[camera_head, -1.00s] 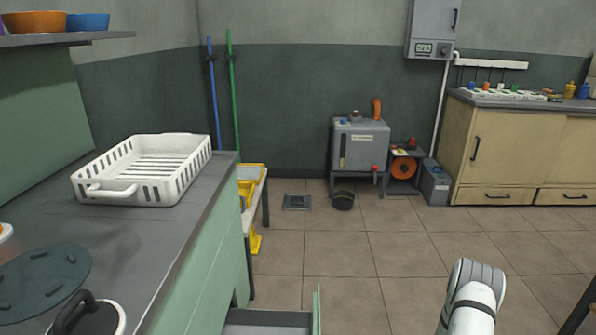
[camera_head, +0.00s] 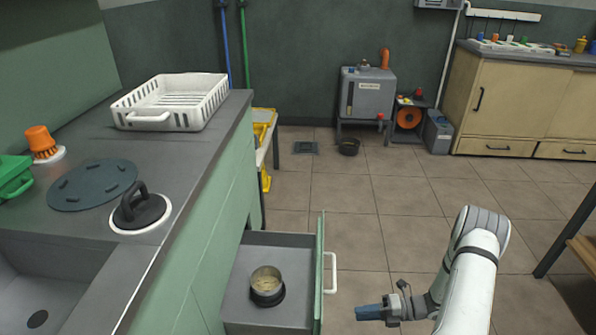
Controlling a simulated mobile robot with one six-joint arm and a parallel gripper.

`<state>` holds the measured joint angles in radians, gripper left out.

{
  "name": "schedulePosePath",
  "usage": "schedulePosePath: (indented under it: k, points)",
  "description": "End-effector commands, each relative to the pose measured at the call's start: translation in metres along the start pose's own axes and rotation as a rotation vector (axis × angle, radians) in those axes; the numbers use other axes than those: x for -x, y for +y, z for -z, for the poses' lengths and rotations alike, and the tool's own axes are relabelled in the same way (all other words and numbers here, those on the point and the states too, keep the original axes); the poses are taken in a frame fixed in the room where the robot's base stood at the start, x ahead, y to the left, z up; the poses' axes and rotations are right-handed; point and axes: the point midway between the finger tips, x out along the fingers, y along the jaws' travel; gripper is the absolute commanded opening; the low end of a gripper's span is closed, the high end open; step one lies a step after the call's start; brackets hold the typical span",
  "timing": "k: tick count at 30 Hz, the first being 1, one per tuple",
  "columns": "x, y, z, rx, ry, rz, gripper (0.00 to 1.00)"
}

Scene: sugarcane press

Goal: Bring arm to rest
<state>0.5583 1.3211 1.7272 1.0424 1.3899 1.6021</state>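My arm comes up at the lower right of the head view, bent at a grey joint, with its forearm pointing left. My gripper (camera_head: 368,312) is at its end, low over the floor, to the right of the open drawer's white handle and apart from it. Blue parts show at its tip. The view is too small and side-on to tell whether its fingers are apart, and I see nothing clearly held.
An open drawer (camera_head: 240,300) with a green front juts from the left counter and holds a small metal pot (camera_head: 266,282). A white rack (camera_head: 170,102) stands on that counter. A brown table edge (camera_head: 585,252) is at right. The floor between is clear.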

Motion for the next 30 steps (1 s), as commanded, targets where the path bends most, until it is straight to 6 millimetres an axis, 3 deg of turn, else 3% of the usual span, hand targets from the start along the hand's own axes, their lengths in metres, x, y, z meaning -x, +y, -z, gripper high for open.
schedulePosePath:
  k: [8,14,23,30]
  points:
    - [0.01,0.059,-0.007,0.177,0.089,0.061,0.33]
    - [0.019,0.118,-0.011,0.366,0.187,0.117,0.33]
    - [0.037,0.266,-0.006,0.864,0.465,0.231,0.33]
    - [0.051,0.382,0.014,1.293,0.739,0.287,0.33]
